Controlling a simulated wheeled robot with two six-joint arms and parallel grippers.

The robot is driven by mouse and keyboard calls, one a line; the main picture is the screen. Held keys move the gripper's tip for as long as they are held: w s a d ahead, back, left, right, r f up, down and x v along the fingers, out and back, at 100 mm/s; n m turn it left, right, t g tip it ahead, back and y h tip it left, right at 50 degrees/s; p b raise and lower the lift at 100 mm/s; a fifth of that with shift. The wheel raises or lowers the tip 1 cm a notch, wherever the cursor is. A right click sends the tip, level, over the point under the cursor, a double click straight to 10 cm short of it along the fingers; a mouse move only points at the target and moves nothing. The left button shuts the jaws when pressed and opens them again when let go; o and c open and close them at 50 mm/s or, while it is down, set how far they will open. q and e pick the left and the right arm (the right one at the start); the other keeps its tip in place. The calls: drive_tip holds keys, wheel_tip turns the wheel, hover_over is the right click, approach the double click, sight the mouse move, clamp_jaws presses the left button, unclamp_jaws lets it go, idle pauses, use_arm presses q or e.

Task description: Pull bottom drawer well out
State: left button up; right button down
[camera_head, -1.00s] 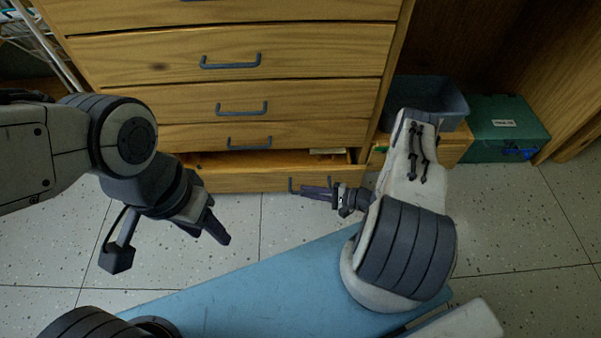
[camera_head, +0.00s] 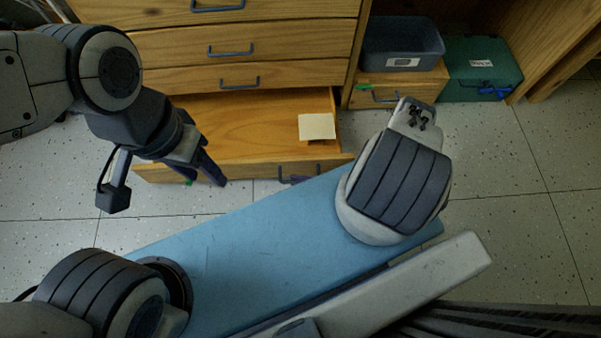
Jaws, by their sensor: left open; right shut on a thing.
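The wooden bottom drawer (camera_head: 240,168) is pulled out from the chest, and its inside shows. A small cream block or pad (camera_head: 317,126) lies inside at the right. My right gripper (camera_head: 297,180) is at the right part of the drawer front, shut on the drawer handle (camera_head: 316,166). My arm and blue base hide most of that gripper. My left gripper (camera_head: 212,170) is open at the left part of the drawer front, overlapping it in view. I cannot tell whether it touches the wood.
The upper drawers (camera_head: 240,45) of the chest are shut. To the right, a grey-blue bin (camera_head: 402,45) stands on a low wooden box (camera_head: 420,82), beside a green case (camera_head: 480,75). Speckled floor (camera_head: 500,150) is clear at the right.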

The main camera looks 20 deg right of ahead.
use_arm(q)
drive_tip(key=shift+s+r, duration=0.1)
drive_tip(key=shift+s, duration=0.1)
use_arm(e)
drive_tip(key=shift+s+a, duration=0.35)
drive_tip(key=shift+s, duration=0.2)
drive_tip(key=c, duration=0.9)
unclamp_jaws()
drive_tip(key=shift+d, duration=0.15)
